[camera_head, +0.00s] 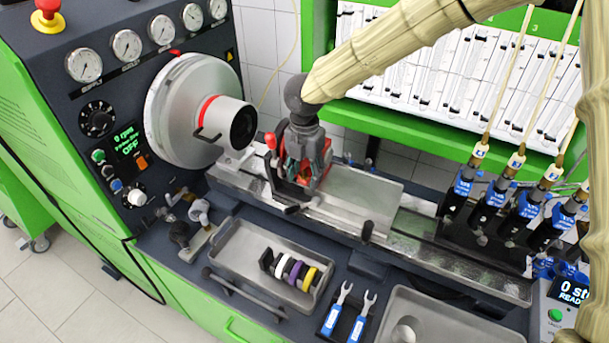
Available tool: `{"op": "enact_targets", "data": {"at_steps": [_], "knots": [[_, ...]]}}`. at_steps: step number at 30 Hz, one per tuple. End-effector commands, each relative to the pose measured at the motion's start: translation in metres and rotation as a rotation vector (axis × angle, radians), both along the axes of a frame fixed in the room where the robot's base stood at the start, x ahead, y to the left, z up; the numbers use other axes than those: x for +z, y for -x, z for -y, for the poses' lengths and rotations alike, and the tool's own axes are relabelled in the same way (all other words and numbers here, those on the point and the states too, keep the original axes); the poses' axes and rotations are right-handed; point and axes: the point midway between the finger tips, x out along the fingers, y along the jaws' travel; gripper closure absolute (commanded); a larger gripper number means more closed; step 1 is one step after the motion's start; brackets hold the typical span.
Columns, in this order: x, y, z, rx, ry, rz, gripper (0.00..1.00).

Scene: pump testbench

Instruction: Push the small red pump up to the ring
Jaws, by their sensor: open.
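The small red pump (312,183) sits on the metal rail bed, mostly hidden behind my gripper; parts of its red body show around the fingers. My gripper (294,176) reaches down over it from above, its fingers open beside or around the pump. I cannot tell whether they touch it. To the left, a large silver disc (180,105) carries a hub with a red ring (205,112) and a black ring-shaped end (243,127) facing the pump. A gap shows between this black end and my gripper.
The rail bed (365,190) runs right to blue-and-black holders (490,205). In front lie a tray (235,250) with coloured rings (290,268), two blue-handled wrenches (345,312) and another tray (450,325). A red-tipped lever (271,141) stands left of my gripper.

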Motion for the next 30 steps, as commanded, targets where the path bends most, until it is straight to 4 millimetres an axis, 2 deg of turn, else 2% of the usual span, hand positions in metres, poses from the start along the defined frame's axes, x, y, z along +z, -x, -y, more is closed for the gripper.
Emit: {"op": "enact_targets", "data": {"at_steps": [12, 16, 22, 30], "knots": [[0.073, -0.001, 0.0, 0.001, -0.001, 0.002, 0.51], [0.091, 0.0, -0.001, 0.001, -0.001, 0.001, 0.51], [0.107, 0.0, 0.0, 0.0, -0.001, 0.0, 0.51], [0.111, 0.0, 0.001, -0.001, 0.0, 0.0, 0.51]]}}
